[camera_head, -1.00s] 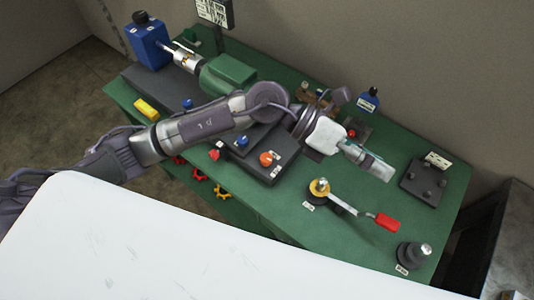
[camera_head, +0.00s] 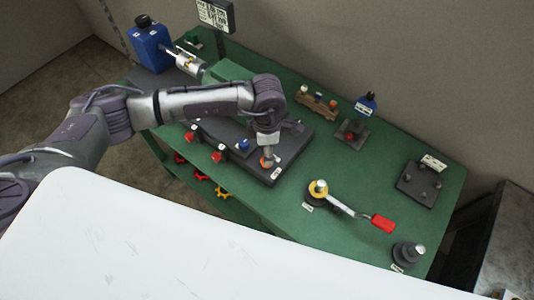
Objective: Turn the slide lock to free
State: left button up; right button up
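A dark control panel (camera_head: 290,148) lies on the green bench. It carries an orange-red knob (camera_head: 266,164), a blue knob (camera_head: 243,145) and red knobs (camera_head: 217,156) along its left side. White labels sit on it, too small to read, so I cannot tell which knob is the slide lock. My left gripper (camera_head: 268,154) points down directly over the orange-red knob and partly hides it. I cannot tell whether its fingers touch or close on the knob. My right gripper is not in view.
A crank with a yellow hub (camera_head: 318,190) and red handle (camera_head: 383,222) stands right of the panel. A blue tank (camera_head: 150,46) stands back left.

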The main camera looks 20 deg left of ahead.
pick_arm(q)
jog(key=shift+f+p, duration=0.45)
jog(key=shift+f, duration=2.1)
jog(key=c, duration=1.2)
jog(key=shift+o, duration=0.2)
